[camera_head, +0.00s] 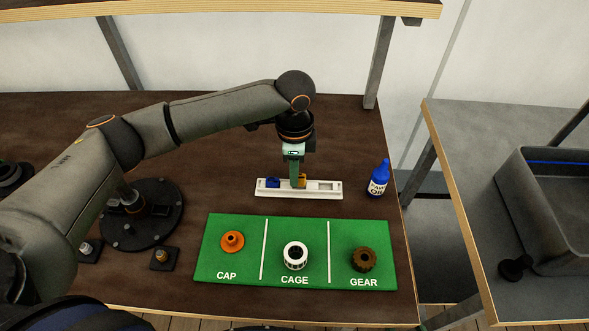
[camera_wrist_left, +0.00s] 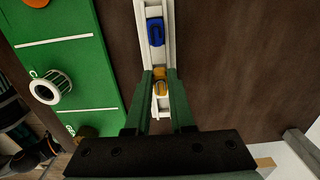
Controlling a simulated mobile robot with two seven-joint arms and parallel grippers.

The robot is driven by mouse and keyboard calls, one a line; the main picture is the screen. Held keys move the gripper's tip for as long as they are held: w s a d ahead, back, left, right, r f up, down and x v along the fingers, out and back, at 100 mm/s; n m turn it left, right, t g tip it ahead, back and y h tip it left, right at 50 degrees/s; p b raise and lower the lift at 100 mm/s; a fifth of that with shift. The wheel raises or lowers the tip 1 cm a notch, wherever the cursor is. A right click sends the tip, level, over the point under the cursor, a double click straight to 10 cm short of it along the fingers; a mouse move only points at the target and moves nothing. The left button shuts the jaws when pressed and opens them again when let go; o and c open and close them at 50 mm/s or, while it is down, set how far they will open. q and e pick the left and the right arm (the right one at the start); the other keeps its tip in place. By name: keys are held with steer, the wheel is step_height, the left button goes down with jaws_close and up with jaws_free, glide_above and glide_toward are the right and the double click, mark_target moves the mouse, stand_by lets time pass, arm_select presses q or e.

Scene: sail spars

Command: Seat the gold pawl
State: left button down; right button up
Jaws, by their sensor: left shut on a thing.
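The gold pawl (camera_head: 302,180) is at the white rail (camera_head: 325,189), between my left gripper's fingers. It also shows in the left wrist view (camera_wrist_left: 160,86). My left gripper (camera_head: 297,182) points down over the middle of the rail and is shut on the gold pawl. A blue pawl (camera_head: 272,183) sits in the rail to the left of the gold one; it shows in the wrist view (camera_wrist_left: 155,32) too. The right part of the rail has an empty slot. The fingers hide part of the gold pawl, and I cannot tell whether it is fully down in the rail.
A green mat (camera_head: 210,265) in front of the rail holds an orange cap (camera_head: 232,242), a white cage (camera_head: 295,255) and a brown gear (camera_head: 363,259). A blue oil bottle (camera_head: 379,178) stands right of the rail. A grey bin (camera_head: 520,200) is on the right table.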

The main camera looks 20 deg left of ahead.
arm_select(q)
steer(key=shift+f, duration=0.2)
steer(key=shift+f, duration=0.75)
steer(key=c, duration=0.7)
jaws_free()
step_height(320, 180, up, 12)
steer(key=shift+r+b, duration=0.25)
steer(key=shift+b, duration=0.05)
